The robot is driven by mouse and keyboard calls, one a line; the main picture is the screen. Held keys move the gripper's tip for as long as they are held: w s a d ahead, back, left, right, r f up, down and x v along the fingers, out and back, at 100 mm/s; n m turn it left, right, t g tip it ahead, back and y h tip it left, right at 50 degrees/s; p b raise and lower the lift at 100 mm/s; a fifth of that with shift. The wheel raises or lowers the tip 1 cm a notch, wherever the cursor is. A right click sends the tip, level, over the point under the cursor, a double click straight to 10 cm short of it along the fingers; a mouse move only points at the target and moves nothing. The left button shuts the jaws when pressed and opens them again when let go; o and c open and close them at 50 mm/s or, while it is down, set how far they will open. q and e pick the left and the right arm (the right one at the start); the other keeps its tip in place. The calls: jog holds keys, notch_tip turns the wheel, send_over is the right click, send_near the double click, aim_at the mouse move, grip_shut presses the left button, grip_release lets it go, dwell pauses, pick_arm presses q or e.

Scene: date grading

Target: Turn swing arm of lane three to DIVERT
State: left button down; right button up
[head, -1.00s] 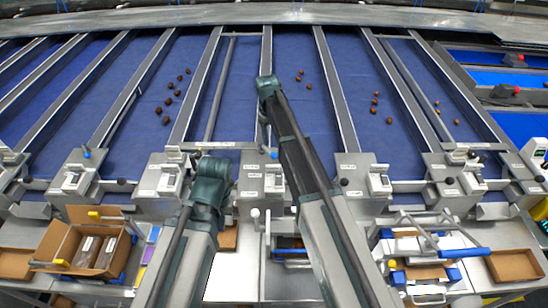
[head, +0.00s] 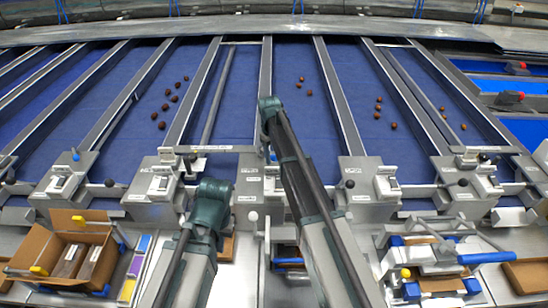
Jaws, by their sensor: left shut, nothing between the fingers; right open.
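Several lanes of dark blue belt run away from me between grey metal dividers. A thin grey bar (head: 218,92), possibly a swing arm, lies lengthwise in the lane left of centre. A similar bar (head: 415,92) lies in a lane to the right. The lane numbers and any DIVERT marking are too small to read. My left arm's teal joint stands in front of the near lane ends, left of centre. My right arm reaches higher over the centre divider. The fingers of both grippers are hidden behind my arms.
Control boxes with white switches (head: 161,184) (head: 388,185) stand at the near lane ends. Dark dates (head: 168,106) lie on several belts. A cardboard box (head: 52,246) stands at the lower left. A blue-handled device (head: 486,258) is at the lower right.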

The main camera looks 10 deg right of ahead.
grip_shut()
dwell(1.3)
